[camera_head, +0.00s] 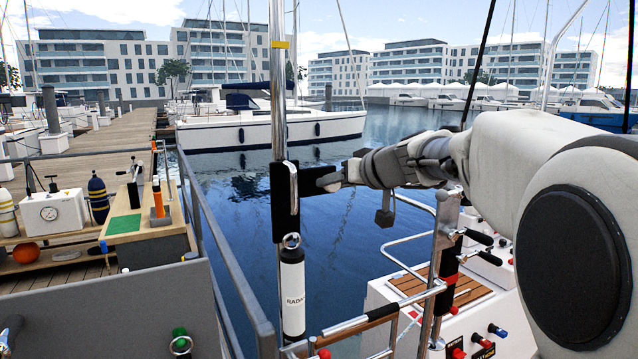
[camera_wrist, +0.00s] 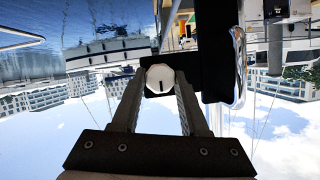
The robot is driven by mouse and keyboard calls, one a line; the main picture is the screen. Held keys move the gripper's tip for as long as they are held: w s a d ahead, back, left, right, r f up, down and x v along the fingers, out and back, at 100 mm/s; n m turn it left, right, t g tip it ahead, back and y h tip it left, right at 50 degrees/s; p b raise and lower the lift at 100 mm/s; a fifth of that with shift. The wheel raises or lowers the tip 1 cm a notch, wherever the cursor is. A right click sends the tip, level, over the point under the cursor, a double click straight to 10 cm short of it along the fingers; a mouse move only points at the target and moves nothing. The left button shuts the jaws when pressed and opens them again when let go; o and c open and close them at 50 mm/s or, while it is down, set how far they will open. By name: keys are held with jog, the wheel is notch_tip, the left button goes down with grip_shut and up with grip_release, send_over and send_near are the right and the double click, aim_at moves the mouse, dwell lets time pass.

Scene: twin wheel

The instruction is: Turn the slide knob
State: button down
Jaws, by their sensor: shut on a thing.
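The slide knob (camera_wrist: 160,78) is a white, faceted knob with a short dark mark on its face. It sits at the side of a black slide block (camera_head: 284,203) on a silver mast (camera_head: 278,75). My gripper (camera_wrist: 160,84) is shut on the knob, with one finger on each side of it in the wrist view. In the head view my gripper (camera_head: 338,181) reaches in from the right to the block's side. A chrome handle (camera_head: 293,182) runs up the block. The knob's far side is hidden.
A white cylinder marked RADA (camera_head: 292,298) hangs below the block. Metal rails (camera_head: 360,318) and a white boat deck with coloured knobs lie below right. A workbench (camera_head: 150,222) stands left. Open water lies behind the mast.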

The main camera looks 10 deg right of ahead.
jog(key=shift+f+b, duration=0.1)
jog(key=shift+b, duration=0.3)
jog(key=m+y+b, duration=0.1)
jog(key=m+b, duration=0.1)
jog(key=m+y+b, duration=0.1)
jog(key=m+b, duration=0.1)
jog(key=b, duration=0.1)
jog(key=m+y+b, duration=0.2)
jog(key=shift+d+f, duration=0.25)
jog(key=m+y+b, duration=0.1)
jog(key=m+b, duration=0.1)
jog(key=m+y+b, duration=0.1)
jog(key=m, duration=0.1)
jog(key=shift+f+m+t+b, duration=0.1)
jog(key=shift+m+t+b, duration=0.25)
jog(key=shift+m+t, duration=0.05)
jog(key=shift+m+t+y+b, duration=0.4)
jog(key=shift+m+b, duration=0.5)
jog(key=shift+m, duration=0.6)
jog(key=shift+c, duration=2.1)
grip_release()
